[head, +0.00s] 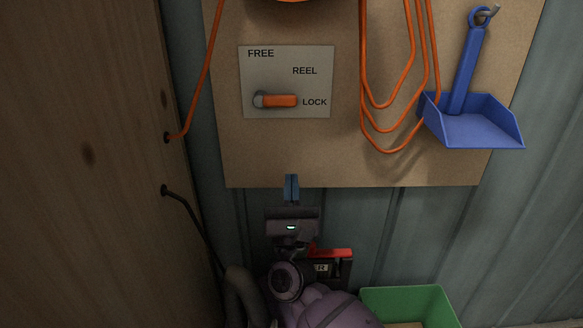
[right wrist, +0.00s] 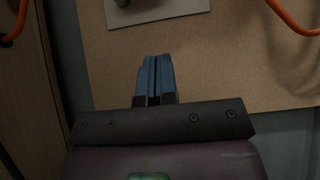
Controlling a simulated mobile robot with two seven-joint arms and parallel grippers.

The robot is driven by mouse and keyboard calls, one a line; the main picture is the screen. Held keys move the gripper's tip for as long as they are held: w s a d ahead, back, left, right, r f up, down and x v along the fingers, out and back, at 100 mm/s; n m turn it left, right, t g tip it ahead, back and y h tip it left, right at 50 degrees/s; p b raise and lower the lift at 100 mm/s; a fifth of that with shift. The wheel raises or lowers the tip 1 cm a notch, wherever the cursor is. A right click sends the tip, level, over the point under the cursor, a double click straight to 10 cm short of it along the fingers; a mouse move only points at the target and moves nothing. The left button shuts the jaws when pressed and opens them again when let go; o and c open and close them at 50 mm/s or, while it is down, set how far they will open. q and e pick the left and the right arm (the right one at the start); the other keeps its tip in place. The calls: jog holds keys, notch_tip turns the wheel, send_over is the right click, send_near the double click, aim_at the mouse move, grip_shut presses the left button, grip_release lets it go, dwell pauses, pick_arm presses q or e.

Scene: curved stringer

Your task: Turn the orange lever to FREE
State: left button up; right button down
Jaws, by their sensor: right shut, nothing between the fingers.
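The orange lever (head: 279,101) sits on a grey plate (head: 287,60) marked FREE, REEL and LOCK. It lies level, its free end pointing right at the LOCK label. My right gripper (head: 291,188) is below the plate, near the board's bottom edge, with its blue fingers pointing up. The fingers are shut and empty, apart from the lever. In the right wrist view the gripper (right wrist: 155,78) shows its fingers together before the board; only the bottom edge of the plate (right wrist: 158,10) shows there at the top, and the orange lever is out of sight. My left gripper is not in view.
The brown board (head: 350,170) carries a looped orange cord (head: 383,105) and a blue dustpan (head: 478,120) on a hook, right of the plate. A wooden panel (head: 90,150) stands at left. A green bin (head: 410,300) and a red-handled item (head: 333,253) are below.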

aim_at(292, 107)
jog(key=x, duration=0.9)
jog(key=shift+s+r, duration=0.1)
jog(key=shift+s, duration=0.05)
notch_tip(292, 107, up, 2)
jog(key=shift+s+r+p, duration=0.1)
jog(key=shift+r+p, duration=0.1)
jog(key=shift+p, duration=0.1)
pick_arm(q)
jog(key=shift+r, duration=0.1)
pick_arm(e)
jog(key=shift+r, duration=0.5)
jog(key=shift+r, duration=0.1)
jog(key=shift+d+r+n+y, duration=0.1)
jog(key=shift+n+y, duration=0.4)
jog(key=shift+n, duration=0.1)
pick_arm(q)
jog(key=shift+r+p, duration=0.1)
jog(key=shift+p, duration=0.2)
pick_arm(e)
jog(key=shift+n+y, duration=0.3)
jog(key=shift+y, duration=0.1)
